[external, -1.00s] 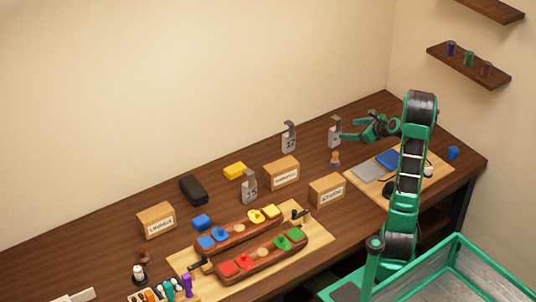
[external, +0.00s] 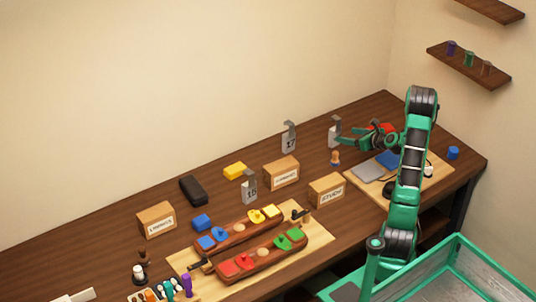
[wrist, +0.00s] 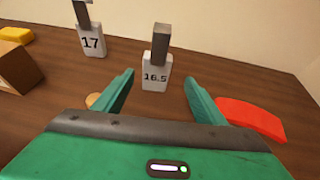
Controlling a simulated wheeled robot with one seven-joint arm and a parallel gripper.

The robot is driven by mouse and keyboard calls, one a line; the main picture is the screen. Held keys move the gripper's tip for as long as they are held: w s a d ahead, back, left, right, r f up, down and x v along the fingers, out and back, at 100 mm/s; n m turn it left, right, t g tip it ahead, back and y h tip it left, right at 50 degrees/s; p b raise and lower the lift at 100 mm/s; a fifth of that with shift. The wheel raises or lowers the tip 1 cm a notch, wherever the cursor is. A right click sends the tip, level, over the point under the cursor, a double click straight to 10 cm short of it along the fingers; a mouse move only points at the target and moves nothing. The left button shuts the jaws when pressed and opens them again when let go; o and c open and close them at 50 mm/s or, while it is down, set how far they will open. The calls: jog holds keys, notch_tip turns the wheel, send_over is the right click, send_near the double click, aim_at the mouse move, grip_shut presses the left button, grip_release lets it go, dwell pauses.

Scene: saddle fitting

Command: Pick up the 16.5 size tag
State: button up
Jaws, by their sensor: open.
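The 16.5 size tag (wrist: 155,77) is a white plate with a dark grey upright stem, standing on the table in the wrist view. It lies between and beyond my two open fingers. My gripper (wrist: 158,88) is open and empty, with green fingers on either side of the tag's line. In the external view the same tag (external: 334,133) stands at the back of the table, just left of my gripper (external: 342,140). No contact with the tag shows.
The 17 tag (external: 289,140) stands to the left, also in the wrist view (wrist: 91,42). A red flat piece (wrist: 250,117) lies right of my right finger. A small wooden figure (external: 335,158) stands close in front of the tag. A cardboard box (external: 282,174) is farther left.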

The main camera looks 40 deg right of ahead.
aim_at(337, 134)
jog(key=x, duration=0.3)
jog(key=shift+w, duration=0.15)
jog(key=shift+a+x, duration=0.15)
jog(key=shift+x, duration=1.2)
jog(key=shift+a+x, duration=0.15)
jog(key=shift+x, duration=1.2)
jog(key=c, duration=1.2)
